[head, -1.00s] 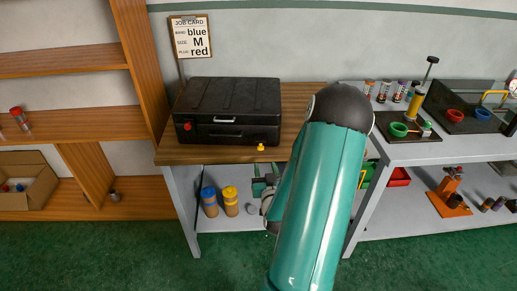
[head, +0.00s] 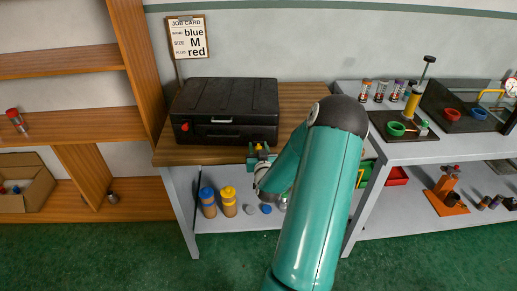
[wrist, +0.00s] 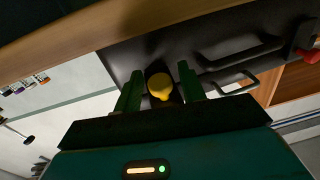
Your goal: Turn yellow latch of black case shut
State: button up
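The black case (head: 228,105) sits closed on the wooden bench top. Its yellow latch (head: 259,147) is at the lower right of its front, and it also shows in the wrist view (wrist: 160,86). A red latch (head: 185,127) is at the left of the front, seen at the right edge of the wrist view (wrist: 306,55). My gripper (head: 260,153) is at the bench's front edge by the yellow latch. In the wrist view my gripper (wrist: 159,88) is open, with one green finger on each side of the yellow latch and gaps visible between. Contact is not visible.
The wooden bench top (head: 300,100) edge lies close to my gripper. Yellow-topped (head: 228,198) and blue-topped (head: 207,200) containers stand on the shelf below.

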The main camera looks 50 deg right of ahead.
aim_at(258, 137)
grip_shut()
jog(key=shift+r, duration=0.15)
jog(key=shift+a+r+g+y, duration=0.15)
jog(key=shift+r+g+y, duration=0.5)
jog(key=shift+g+y, duration=0.25)
jog(key=shift+r+m+g+y, duration=0.4)
jog(key=shift+r+g+y, duration=0.35)
jog(key=shift+y, duration=0.25)
jog(key=r+g+y, duration=0.1)
jog(key=d+r+g+y, duration=0.1)
jog(key=g+y, duration=0.1)
jog(key=shift+w+m, duration=0.1)
jog(key=shift+m, duration=0.2)
jog(key=g+y, duration=0.1)
jog(key=w+r+y, duration=0.1)
jog(key=shift+d+g+y, duration=0.35)
jog(key=shift+d+y, duration=0.05)
jog(key=shift+w+d+r+g+y, duration=0.1)
jog(key=shift+d+r+g+y, duration=0.1)
jog(key=shift+g+y, duration=0.25)
jog(key=shift+w+d+r+g+y, duration=0.15)
jog(key=shift+g+y, duration=0.2)
jog(key=shift+y, duration=0.2)
jog(key=shift+s, duration=0.1)
